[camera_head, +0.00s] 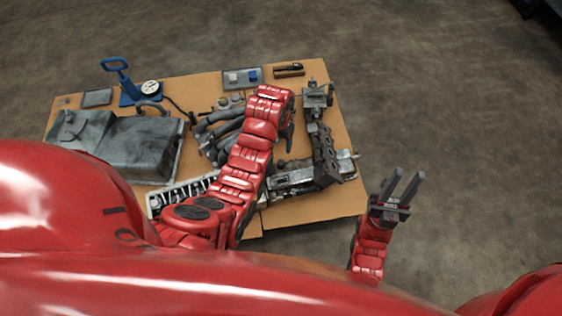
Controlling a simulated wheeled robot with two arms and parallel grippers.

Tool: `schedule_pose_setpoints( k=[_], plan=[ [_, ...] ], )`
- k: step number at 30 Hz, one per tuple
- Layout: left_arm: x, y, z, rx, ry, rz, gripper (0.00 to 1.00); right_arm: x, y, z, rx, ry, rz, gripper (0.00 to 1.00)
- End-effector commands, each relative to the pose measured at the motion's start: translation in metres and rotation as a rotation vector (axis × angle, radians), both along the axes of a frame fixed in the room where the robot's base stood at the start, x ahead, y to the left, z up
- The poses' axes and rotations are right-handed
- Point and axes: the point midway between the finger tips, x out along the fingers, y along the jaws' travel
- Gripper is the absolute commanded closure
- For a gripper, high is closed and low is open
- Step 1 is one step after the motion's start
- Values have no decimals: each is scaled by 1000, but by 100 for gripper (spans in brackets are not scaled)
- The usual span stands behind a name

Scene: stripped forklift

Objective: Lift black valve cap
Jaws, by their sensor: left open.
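I cannot tell for sure which part is the black valve cap. A long dark engine part (324,158) lies at the right of the cardboard-coloured board, and a small black item (289,68) lies at its far edge. My left arm reaches over the middle of the board. Its gripper (288,132) points down just left of the long dark part; the wrist hides much of it, and it is open with nothing seen in it. My right gripper (403,186) is open and empty, fingers pointing up, off the board's right edge.
The board (342,204) is crowded. A large grey tank-like part (118,143) and a blue hand-lever tool (128,88) are at left. Grey pipes (215,130) lie mid-board, partly behind my arm. A tray (242,79) sits at the back. The floor right of the board is clear.

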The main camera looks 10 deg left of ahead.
Motion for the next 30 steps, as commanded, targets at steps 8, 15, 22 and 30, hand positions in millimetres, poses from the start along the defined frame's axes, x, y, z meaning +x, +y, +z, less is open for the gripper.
schedule_pose_setpoints(
  k=[8,15,22,30],
  plan=[
    [-1,-1,-71,1,3,1,36,0,0,-22,0,0,0,68],
    [-1,-2,-113,0,0,1,36,-1,0,-33,-12,-9,-1,68],
    [0,-2,-124,0,-3,1,36,-3,0,-35,-20,-15,-2,68],
    [0,-2,-125,0,-4,1,39,-3,0,-34,-20,-16,-2,68]
  ],
)
